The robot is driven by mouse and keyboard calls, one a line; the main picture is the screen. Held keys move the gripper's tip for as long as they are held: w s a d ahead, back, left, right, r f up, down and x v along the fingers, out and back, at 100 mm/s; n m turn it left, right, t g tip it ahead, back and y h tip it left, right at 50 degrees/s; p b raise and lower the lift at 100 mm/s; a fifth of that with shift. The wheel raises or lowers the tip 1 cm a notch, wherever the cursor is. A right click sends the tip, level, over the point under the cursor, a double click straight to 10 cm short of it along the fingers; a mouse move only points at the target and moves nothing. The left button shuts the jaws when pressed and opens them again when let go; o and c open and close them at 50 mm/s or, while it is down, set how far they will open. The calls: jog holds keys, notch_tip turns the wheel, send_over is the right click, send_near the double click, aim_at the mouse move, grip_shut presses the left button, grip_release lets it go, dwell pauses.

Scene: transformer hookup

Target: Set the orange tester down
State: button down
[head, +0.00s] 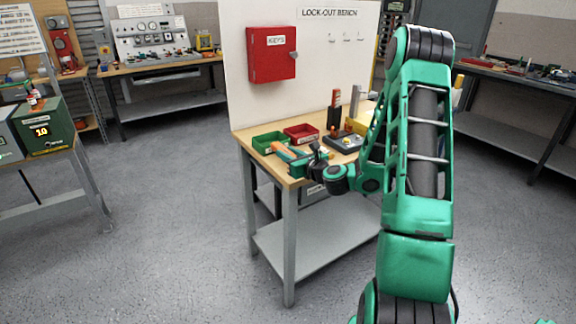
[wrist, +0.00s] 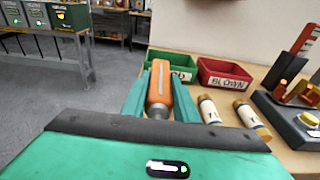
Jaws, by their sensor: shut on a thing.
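The orange tester (wrist: 159,88) is held between the two green fingers of my gripper (wrist: 161,95) in the wrist view. In the head view the tester (head: 286,149) shows as a small orange piece at my gripper (head: 293,158), over the front left part of the lock-out bench (head: 298,180). The tester's far end points toward the green tray. I cannot tell whether the tester touches the bench top.
A green tray (head: 269,142) and a red tray (head: 302,133) marked BLOWN stand behind my gripper. Two fuse-like cylinders (wrist: 209,110) (wrist: 250,118) lie to its right in the wrist view. A dark switch base (head: 342,142) stands farther right. The bench's left edge is close.

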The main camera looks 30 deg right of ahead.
jog(key=shift+d+f, duration=0.15)
jog(key=shift+f, duration=1.9)
jog(key=c, duration=1.4)
grip_release()
jog(key=shift+f, duration=0.1)
